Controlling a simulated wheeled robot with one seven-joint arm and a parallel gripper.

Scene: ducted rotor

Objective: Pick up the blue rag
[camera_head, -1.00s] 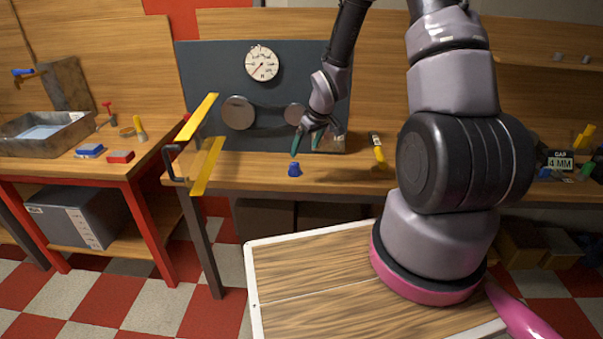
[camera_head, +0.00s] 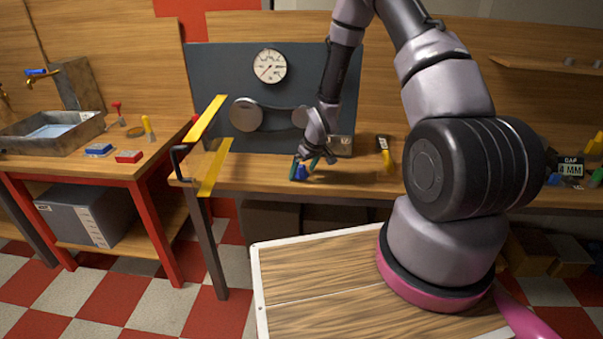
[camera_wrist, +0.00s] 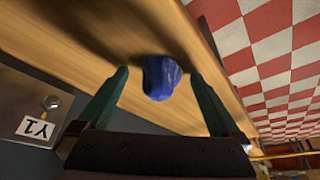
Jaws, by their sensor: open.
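The blue rag (camera_head: 299,172) is a small crumpled blue lump on the wooden workbench (camera_head: 255,172), near its front edge. My gripper (camera_head: 307,169) is down at the rag, with its green fingers on either side of it. In the wrist view the rag (camera_wrist: 161,77) lies between the two fingertips of my gripper (camera_wrist: 160,78). The fingers are apart, with a gap on both sides of the rag. In the head view the fingers hide part of the rag.
A dark panel with a white dial gauge (camera_head: 270,66) stands behind the bench. A yellow-handled tool (camera_head: 386,157) lies to the right. A metal plate marked Y1 (camera_wrist: 35,110) is beside the gripper.

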